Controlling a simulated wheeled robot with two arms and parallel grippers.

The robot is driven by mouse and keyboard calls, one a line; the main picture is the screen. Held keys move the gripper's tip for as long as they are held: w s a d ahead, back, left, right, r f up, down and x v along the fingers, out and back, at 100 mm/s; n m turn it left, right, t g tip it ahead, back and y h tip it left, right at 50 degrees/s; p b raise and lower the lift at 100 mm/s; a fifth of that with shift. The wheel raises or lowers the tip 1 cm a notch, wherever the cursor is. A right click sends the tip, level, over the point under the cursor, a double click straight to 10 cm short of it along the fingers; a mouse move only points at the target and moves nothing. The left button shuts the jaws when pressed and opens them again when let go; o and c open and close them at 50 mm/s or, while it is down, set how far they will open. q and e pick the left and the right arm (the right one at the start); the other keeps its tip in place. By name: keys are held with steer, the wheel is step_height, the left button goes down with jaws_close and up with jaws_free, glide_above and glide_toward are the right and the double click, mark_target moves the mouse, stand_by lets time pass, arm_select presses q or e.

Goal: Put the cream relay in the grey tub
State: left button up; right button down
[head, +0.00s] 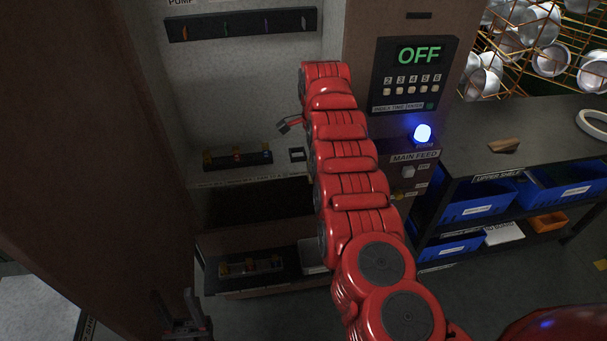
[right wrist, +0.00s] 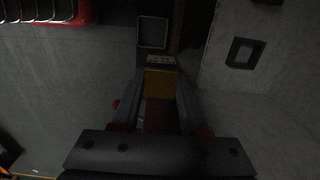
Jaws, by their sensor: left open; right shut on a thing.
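My right arm reaches into the open cabinet; its gripper (head: 290,124) is small and partly hidden by the arm in the head view. In the right wrist view the right gripper (right wrist: 160,98) is shut on a yellow-brown block (right wrist: 160,82) with a paler, slotted end. The light is dim, and I cannot tell whether this is the cream relay. My left gripper (head: 181,312) is open and low at the bottom of the head view, below the cabinet. A pale grey-white bin (head: 505,234) is on the lower right shelf; I cannot tell whether it is the grey tub.
A relay strip (head: 237,159) lies on the cabinet ledge, another (head: 250,266) on the lower shelf. A dark rail (head: 240,25) is on the back wall. The keypad panel (head: 414,75) reads OFF above a lit blue lamp (head: 422,134).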

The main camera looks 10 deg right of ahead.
step_height(320, 180, down, 19)
steer(key=d+b, duration=0.2)
steer(key=b, duration=1.1)
glide_above(315, 258)
step_height(315, 258, down, 10)
step_height(315, 258, down, 7)
steer(key=shift+r+b, duration=0.1)
steer(key=shift+b, duration=0.25)
steer(key=shift+s+f, duration=0.1)
steer(key=shift+f, duration=0.4)
step_height(315, 258, down, 2)
steer(key=b, duration=0.3)
steer(key=shift+f, duration=0.25)
steer(key=shift+r, duration=0.1)
